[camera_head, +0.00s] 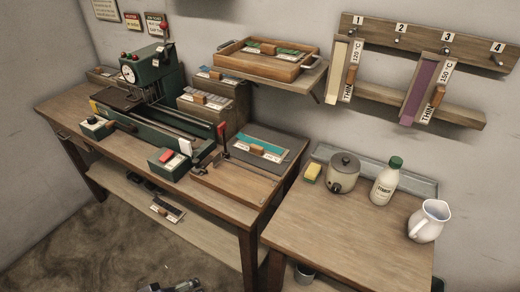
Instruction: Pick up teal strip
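A teal strip (266,144) lies on a dark grey board (285,140) at the right end of the machine table. White labels and a small wooden block (257,150) sit along its near edge. A piece of dark metal at the bottom edge looks like the top of my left gripper (176,287). It is low, in front of the table and far from the strip. Its fingers are cut off by the frame. My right gripper is not in view.
A green winding machine (150,85) fills the table's left and middle. A shelf tray (262,62) holds other strips above. The right table (335,225) carries a pot (343,175), a bottle (386,182) and a jug (428,222). Its front is clear.

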